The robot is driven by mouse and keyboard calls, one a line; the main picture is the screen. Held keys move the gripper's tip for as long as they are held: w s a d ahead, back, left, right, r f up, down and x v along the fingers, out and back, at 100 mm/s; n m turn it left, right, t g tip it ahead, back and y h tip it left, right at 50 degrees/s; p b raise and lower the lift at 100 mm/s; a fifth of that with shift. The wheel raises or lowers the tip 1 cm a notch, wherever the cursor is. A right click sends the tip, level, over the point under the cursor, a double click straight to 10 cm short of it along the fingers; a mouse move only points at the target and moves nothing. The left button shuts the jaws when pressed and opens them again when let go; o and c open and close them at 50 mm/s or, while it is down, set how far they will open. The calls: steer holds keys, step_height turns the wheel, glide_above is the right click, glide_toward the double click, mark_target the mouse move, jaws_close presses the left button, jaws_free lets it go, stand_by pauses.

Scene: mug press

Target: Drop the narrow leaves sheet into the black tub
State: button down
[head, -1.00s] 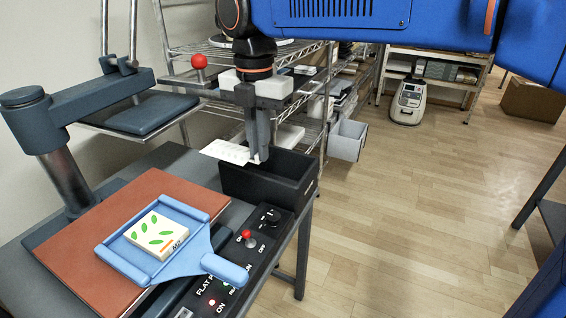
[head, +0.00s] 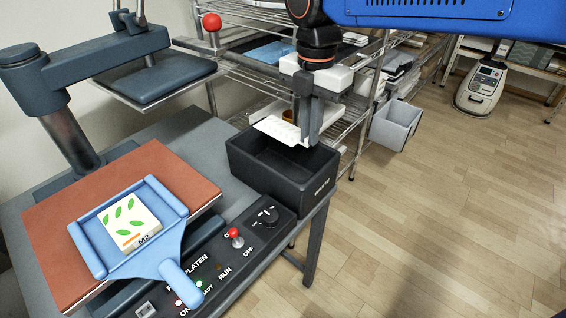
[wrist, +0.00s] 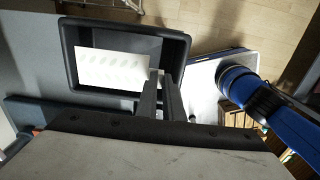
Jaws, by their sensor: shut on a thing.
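My gripper (head: 305,138) is shut on the edge of a narrow white sheet (head: 276,128). The sheet sticks out to the left of the fingers above the black tub (head: 328,177). In the wrist view the sheet (wrist: 110,70) lies over the tub's opening, inside the outline of the tub's rim (wrist: 184,45), with faint pale leaf marks. The fingers (wrist: 158,82) are at the sheet's right end. The tub stands upright on the grey bench, and its inside looks empty in the head view.
A blue tray with a handle (head: 172,240) holds a leaf-printed tile (head: 128,222) on the brown press plate (head: 65,262). The raised press head (head: 155,75) is at left. A control panel (head: 215,265) lies in front of the tub. Wire shelves (head: 250,85) stand behind.

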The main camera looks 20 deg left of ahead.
steer(key=shift+f, duration=1.8)
steer(key=c, duration=1.8)
jaws_free()
step_height(320, 180, up, 17)
steer(key=shift+r, duration=0.2)
